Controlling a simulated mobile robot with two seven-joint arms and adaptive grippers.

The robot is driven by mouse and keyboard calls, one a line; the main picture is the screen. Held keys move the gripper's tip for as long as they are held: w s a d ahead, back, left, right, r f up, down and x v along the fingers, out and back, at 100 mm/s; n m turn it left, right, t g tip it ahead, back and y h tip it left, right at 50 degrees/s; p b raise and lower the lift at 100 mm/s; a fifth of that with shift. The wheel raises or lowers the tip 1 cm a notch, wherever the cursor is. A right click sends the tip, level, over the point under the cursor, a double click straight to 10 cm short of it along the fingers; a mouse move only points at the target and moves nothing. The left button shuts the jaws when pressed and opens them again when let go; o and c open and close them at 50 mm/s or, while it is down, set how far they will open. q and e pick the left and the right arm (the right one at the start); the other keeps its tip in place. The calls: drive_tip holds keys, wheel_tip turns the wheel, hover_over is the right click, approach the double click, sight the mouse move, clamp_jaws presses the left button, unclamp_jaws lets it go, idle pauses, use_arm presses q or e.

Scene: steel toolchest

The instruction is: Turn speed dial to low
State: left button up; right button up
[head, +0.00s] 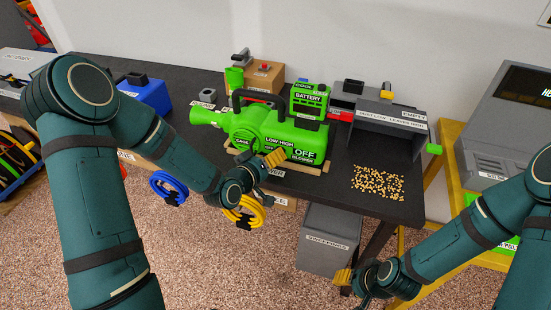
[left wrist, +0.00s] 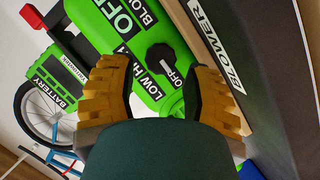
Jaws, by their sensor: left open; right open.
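The green blower (head: 250,125) lies on the dark workbench, with LOW, HIGH and OFF labels on its side. Its black speed dial (left wrist: 160,56) shows in the left wrist view, beside the LOW and HIGH lettering and a small OFF label. I cannot tell for certain which label the dial points at. In the head view I cannot make out the dial behind my left gripper. My left gripper (head: 268,164) is open at the blower's near side; in the left wrist view its yellow fingers (left wrist: 160,78) sit either side of the dial. My right gripper (head: 352,284) is open, low beside the bin.
A green battery (head: 309,100) stands behind the blower. A yellow cord coil (head: 245,213) and a blue one (head: 169,188) hang at the bench front. Sweepings (head: 378,183) lie on the bench right. A grey bin (head: 328,240) stands below.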

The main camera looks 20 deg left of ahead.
use_arm(q)
drive_tip(key=shift+x, duration=1.25)
drive_tip(key=shift+c, duration=0.4)
clamp_jaws()
